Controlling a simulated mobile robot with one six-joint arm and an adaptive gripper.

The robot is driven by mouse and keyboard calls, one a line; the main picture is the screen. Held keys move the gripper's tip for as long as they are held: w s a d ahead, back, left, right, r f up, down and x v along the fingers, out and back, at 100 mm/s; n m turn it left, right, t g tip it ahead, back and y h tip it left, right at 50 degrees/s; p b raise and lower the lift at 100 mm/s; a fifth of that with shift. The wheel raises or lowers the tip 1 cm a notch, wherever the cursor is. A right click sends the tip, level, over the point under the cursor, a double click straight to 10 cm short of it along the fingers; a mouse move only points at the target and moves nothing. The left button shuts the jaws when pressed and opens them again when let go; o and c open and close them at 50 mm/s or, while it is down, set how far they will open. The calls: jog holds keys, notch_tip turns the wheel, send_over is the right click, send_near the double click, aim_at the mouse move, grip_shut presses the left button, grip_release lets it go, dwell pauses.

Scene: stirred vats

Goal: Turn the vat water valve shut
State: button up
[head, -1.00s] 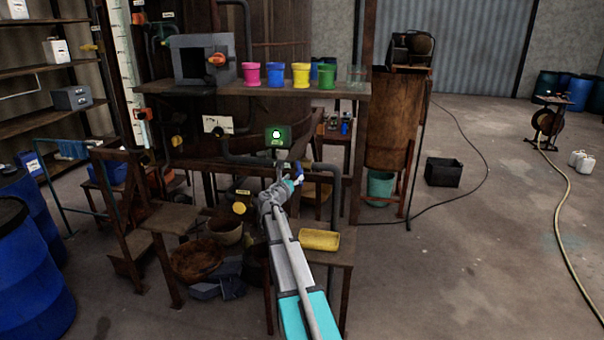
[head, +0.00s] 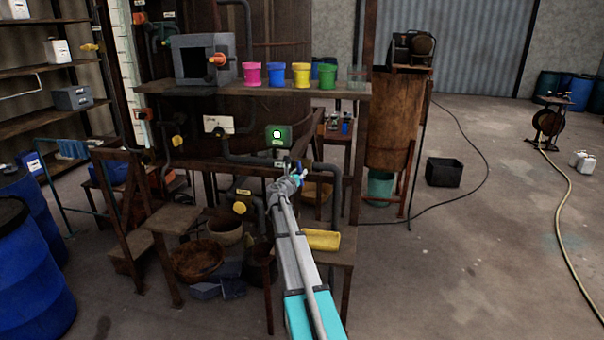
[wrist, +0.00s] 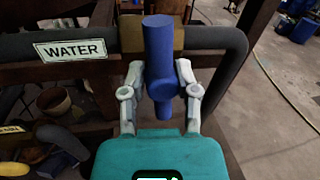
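The water valve has a blue handle (wrist: 159,45), a bar with a round hub, on a dark pipe (wrist: 215,38) beside a white "WATER" label (wrist: 70,50). In the wrist view the bar stands lengthwise up the picture, across the pipe's run. My gripper (wrist: 160,78) has one grey finger on each side of the handle, closed in close against it. In the head view my gripper (head: 298,177) is at the valve below the shelf, and the small blue handle is partly hidden by it. The exact finger contact is hard to see.
A shelf (head: 220,87) above carries pink, blue, yellow and green cups. A low bench with a yellow item (head: 322,240) stands under my arm. Open floor (head: 480,250) lies to the right.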

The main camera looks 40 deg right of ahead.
grip_shut()
jog(key=shift+m, duration=0.8)
jog(key=shift+o, duration=2.4)
grip_release()
